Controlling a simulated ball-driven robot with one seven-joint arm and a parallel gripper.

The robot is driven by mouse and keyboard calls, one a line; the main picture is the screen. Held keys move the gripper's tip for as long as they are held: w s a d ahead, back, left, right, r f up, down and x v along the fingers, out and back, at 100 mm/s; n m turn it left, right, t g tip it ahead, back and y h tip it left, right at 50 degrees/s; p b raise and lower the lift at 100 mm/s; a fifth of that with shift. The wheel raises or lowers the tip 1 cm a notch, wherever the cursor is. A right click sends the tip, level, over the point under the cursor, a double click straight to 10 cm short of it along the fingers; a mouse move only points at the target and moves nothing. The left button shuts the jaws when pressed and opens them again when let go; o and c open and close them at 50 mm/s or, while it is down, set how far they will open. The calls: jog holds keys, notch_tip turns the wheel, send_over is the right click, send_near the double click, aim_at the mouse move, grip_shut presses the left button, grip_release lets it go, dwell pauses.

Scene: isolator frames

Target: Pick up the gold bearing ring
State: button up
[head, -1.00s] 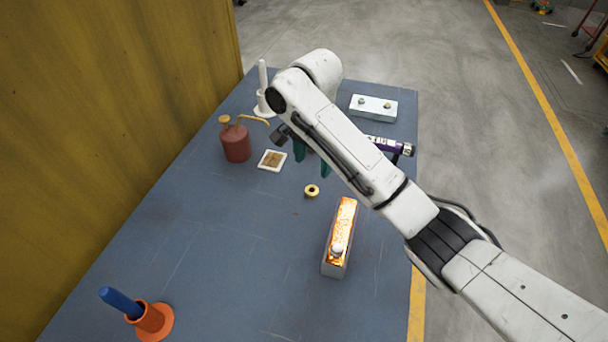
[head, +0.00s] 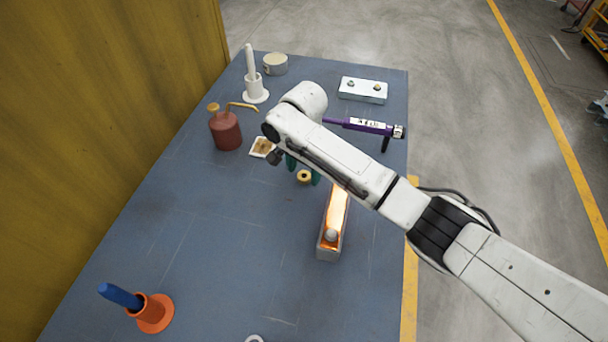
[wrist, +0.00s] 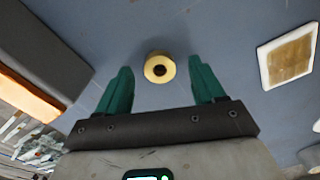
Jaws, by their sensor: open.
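The gold bearing ring (head: 304,177) lies on the blue-grey table near its middle. In the wrist view the ring (wrist: 159,68) is a small yellow-gold ring with a dark centre hole. My gripper (head: 302,180) is open, its two green fingers on either side of the ring as seen in the head view. In the wrist view the open gripper (wrist: 159,77) has the ring centred between its fingertips, with a gap on both sides. I cannot tell how far the fingertips are above the table.
A small white-framed tile (head: 261,147) and a red oil can (head: 226,130) stand left. A purple tool (head: 362,126) lies behind. The left front table is mostly clear.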

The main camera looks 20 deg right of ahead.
jog(key=shift+f, duration=0.45)
jog(key=c, duration=1.2)
jog(key=shift+r, duration=0.1)
